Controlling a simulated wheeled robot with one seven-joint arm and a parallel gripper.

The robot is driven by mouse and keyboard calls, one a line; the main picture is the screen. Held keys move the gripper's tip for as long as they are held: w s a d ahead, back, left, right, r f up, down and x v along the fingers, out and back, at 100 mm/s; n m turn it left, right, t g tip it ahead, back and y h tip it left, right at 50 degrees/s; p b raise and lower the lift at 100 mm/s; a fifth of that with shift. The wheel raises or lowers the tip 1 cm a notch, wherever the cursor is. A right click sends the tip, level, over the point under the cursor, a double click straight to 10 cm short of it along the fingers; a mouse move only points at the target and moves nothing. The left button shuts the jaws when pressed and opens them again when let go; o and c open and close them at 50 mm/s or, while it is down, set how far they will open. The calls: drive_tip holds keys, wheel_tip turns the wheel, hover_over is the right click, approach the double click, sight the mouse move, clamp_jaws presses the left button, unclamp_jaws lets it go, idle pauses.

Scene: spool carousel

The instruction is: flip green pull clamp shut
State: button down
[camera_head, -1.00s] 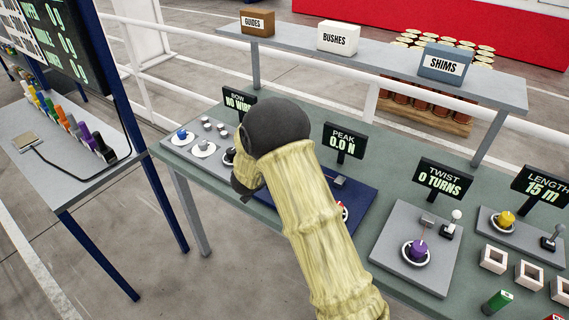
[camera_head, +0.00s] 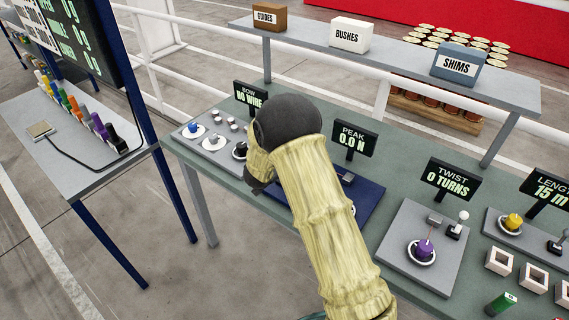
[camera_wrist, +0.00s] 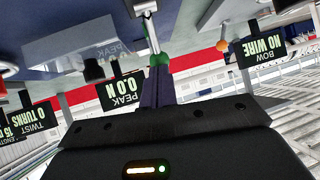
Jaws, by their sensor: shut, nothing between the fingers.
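In the wrist view, which looks upside down, the green clamp shows as a silver lever with a green knob (camera_wrist: 158,59). My gripper (camera_wrist: 156,78) is shut and empty, its dark fingers pointing up the picture at the knob. The fingertips overlap or nearly meet the knob; I cannot tell whether they touch. In the head view my arm hides the clamp and most of my gripper. The navy plate (camera_head: 372,192) of the pull station shows beside my arm. Its PEAK sign (camera_head: 355,140) reads 0.0 N.
The BOW sign (camera_head: 250,97) reads NO WIRE, left of my arm. The twist station's grey plate (camera_head: 395,243), with a purple knob (camera_head: 424,248), stands to the right. A shelf (camera_head: 400,64) with labelled boxes runs behind. An orange knob (camera_wrist: 222,45) shows in the wrist view.

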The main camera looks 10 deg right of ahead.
drive_tip(key=r+v, duration=0.1)
drive_tip(key=v, duration=1.2)
drive_tip(key=shift+r+p, duration=0.25)
drive_tip(key=shift+p, duration=0.1)
drive_tip(key=s+d+n+g+y, duration=0.2)
drive_tip(key=s+d, duration=0.2)
drive_tip(key=s, duration=0.4)
drive_tip(key=s+d+r+n+g+y, duration=0.1)
drive_tip(key=s+d+n+g, duration=0.2)
drive_tip(key=s, duration=0.4)
drive_tip(key=s+d+r+n+g+y, duration=0.1)
drive_tip(key=s+d+n+g+y, duration=0.1)
drive_tip(key=s+d, duration=0.3)
drive_tip(key=s, duration=0.3)
drive_tip(key=shift+s+d+y, duration=0.3)
drive_tip(key=shift+s, duration=0.1)
